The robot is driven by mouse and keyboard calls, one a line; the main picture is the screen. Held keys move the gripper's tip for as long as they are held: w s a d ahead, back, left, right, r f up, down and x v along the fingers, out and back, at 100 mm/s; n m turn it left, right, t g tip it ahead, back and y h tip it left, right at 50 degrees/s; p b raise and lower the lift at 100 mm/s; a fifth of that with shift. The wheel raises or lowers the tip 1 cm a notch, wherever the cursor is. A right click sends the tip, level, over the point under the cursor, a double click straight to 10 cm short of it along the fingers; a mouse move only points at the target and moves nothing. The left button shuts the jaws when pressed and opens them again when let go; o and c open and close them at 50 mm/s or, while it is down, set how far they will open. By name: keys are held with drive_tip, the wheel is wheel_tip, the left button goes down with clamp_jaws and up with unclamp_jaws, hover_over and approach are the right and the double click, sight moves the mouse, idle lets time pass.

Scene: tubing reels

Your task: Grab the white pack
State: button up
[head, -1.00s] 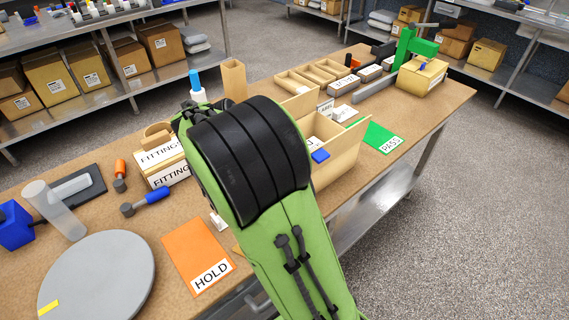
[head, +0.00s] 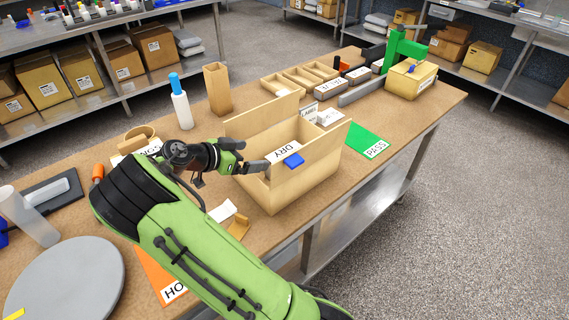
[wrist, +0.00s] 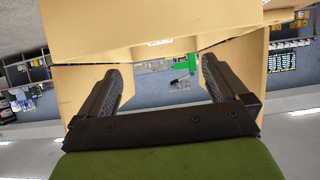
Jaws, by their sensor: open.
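A white piece marked DRY (head: 287,151) shows inside the open cardboard box (head: 310,178) in the head view, behind a small blue piece (head: 293,160). Whether it is the white pack is not certain, since other white packs (head: 334,83) lie farther back on the bench. My gripper (head: 256,166) is at the left side of the box, close to its rim; contact cannot be told. In the wrist view, the two fingers of my gripper (wrist: 160,72) are apart with nothing held between them. Cardboard panels (wrist: 85,85) show around them.
A white bottle with a blue cap (head: 181,105) and an upright cardboard tube (head: 218,88) stand behind my arm. A grey disc (head: 65,280) is front left. A green PASS mat (head: 366,143) lies right of the box, near the bench edge.

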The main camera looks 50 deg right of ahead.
approach(284, 154)
drive_tip(key=x, duration=0.8)
drive_tip(key=shift+d+f, duration=0.1)
drive_tip(key=shift+d, duration=0.1)
drive_tip(key=shift+s+a, duration=0.1)
drive_tip(key=shift+c, duration=0.6)
drive_tip(key=c, duration=1.6)
